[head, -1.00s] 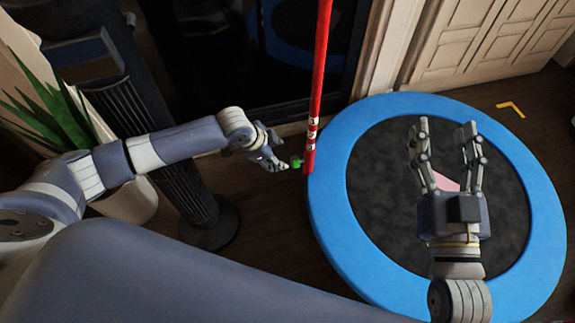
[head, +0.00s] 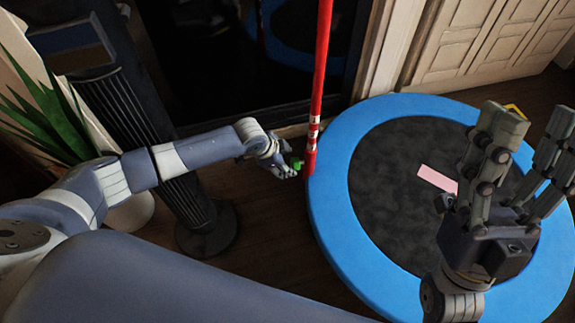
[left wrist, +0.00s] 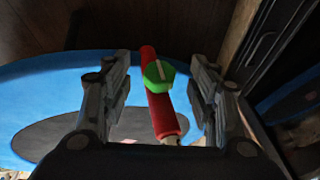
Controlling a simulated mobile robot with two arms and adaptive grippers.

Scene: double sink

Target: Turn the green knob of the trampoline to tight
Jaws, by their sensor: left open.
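The trampoline (head: 330,215) has a blue rim and a dark mat. A red pole (head: 320,75) stands at its left edge. The green knob (head: 297,163) sits on the pole's left side, low down. My left gripper (head: 291,167) is at the knob and partly covers it. In the left wrist view the green knob (left wrist: 158,74) with a pale line on it lies between the open fingers (left wrist: 160,85), on the red pole (left wrist: 148,55). I cannot tell whether the fingers touch it. My right gripper (head: 531,140) is open and empty above the trampoline's right side.
A pink card-like patch (head: 437,179) lies on the mat. A dark tower fan (head: 165,140) and a plant (head: 50,125) stand at left, near my left arm. A dark glass panel (head: 230,70) and pale cabinet doors (head: 490,45) stand behind.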

